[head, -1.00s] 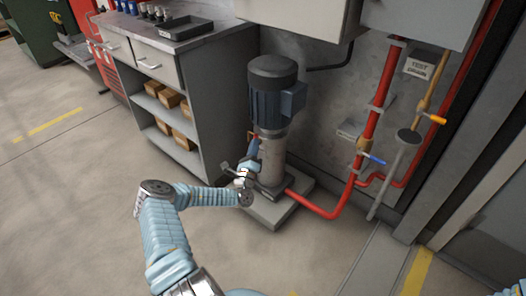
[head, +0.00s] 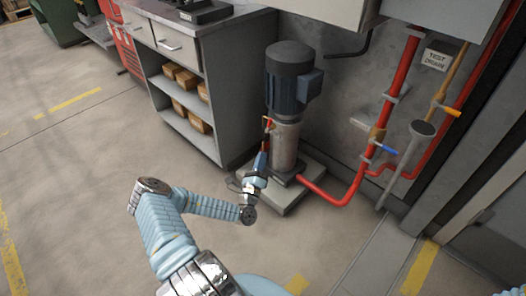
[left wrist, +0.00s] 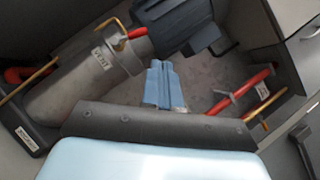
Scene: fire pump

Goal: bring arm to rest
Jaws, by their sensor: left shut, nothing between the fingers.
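My left arm reaches in from the bottom of the head view, and my left gripper (head: 262,160) is low at the left side of the fire pump (head: 293,82). In the left wrist view the blue fingers of the left gripper (left wrist: 164,82) are together with nothing between them. Beyond them lies the pump's silver body (left wrist: 80,88) with a VENT label and a red handle, and its dark motor. I cannot tell from the head view whether the gripper touches the pump.
The pump stands on a pale plinth (head: 285,203). Red pipes (head: 342,200) run right to the wall, with a blue-handled valve (head: 384,148) and a TEST DRAIN sign (head: 437,60). A grey shelf cabinet (head: 247,90) with boxes stands behind left. The floor at left is clear.

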